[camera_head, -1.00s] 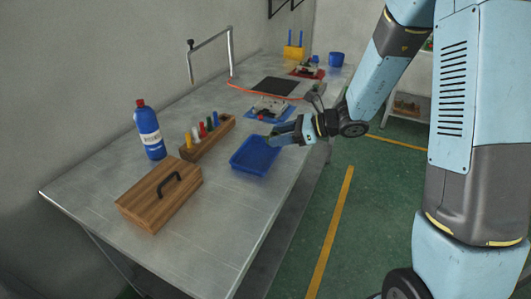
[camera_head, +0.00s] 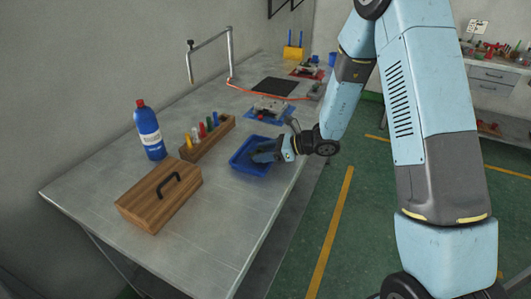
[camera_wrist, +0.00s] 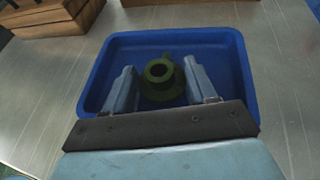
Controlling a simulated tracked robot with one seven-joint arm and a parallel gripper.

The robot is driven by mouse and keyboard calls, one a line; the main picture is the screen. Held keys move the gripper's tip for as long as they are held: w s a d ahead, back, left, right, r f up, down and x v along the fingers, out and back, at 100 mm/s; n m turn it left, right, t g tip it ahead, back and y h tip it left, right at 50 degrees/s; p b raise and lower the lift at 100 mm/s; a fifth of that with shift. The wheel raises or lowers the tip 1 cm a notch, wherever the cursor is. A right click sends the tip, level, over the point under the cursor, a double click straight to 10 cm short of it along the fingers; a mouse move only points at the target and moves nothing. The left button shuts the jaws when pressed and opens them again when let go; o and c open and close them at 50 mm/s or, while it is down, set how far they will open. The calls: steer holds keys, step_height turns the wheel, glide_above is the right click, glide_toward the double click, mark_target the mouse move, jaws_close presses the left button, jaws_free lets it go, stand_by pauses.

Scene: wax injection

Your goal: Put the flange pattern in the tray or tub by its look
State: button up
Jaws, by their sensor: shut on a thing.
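The flange pattern (camera_wrist: 159,73) is dark green, round, with a raised hollow hub. In the wrist view it sits between the two fingers of my gripper (camera_wrist: 160,84), which is shut on it. The blue tray (camera_wrist: 176,38) lies below and around the fingers, and the flange pattern is over its inside. I cannot tell whether the pattern touches the tray floor. In the head view my gripper (camera_head: 262,155) reaches into the blue tray (camera_head: 240,165) from the right, and the flange pattern is hidden there.
A wooden rack (camera_head: 208,140) with several coloured tools stands left of the tray. A wooden box (camera_head: 150,205) with a black handle and a blue bottle (camera_head: 149,138) are at left. A blue mat (camera_head: 285,122) with parts lies behind. Bare bench lies in front.

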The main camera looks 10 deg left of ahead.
steer(key=shift+s+d+f, duration=0.1)
steer(key=shift+f, duration=0.4)
steer(key=o, duration=1)
steer(key=shift+s+f, duration=0.15)
steer(key=shift+f, duration=0.05)
steer(key=shift+r, duration=0.3)
steer(key=v, duration=1.2)
steer(key=shift+w+r, duration=0.25)
steer(key=shift+r, duration=0.15)
steer(key=s+d+r+n+g+h, duration=0.1)
steer(key=s+d+r+n+h, duration=0.15)
steer(key=s+r+n, duration=0.35)
steer(key=s+d+r+n+g+h, duration=0.1)
steer(key=s+d+r+n+h, duration=0.2)
steer(key=s+r, duration=0.4)
steer(key=s+d+r+n+t+h, duration=0.2)
steer(key=s+d+r+n, duration=0.1)
steer(key=s+d+r, duration=0.1)
steer(key=s+d+r+n+t+h, duration=0.2)
steer(key=s+d+r+n+h, duration=0.1)
steer(key=d, duration=0.3)
steer(key=s+d+r+n+t+h, duration=0.2)
steer(key=s+d+r+n+h, duration=0.1)
steer(key=s+d+r+n, duration=0.1)
steer(key=shift+s+d+r, duration=0.3)
steer(key=shift+s+d, duration=0.2)
steer(key=shift+d, duration=0.15)
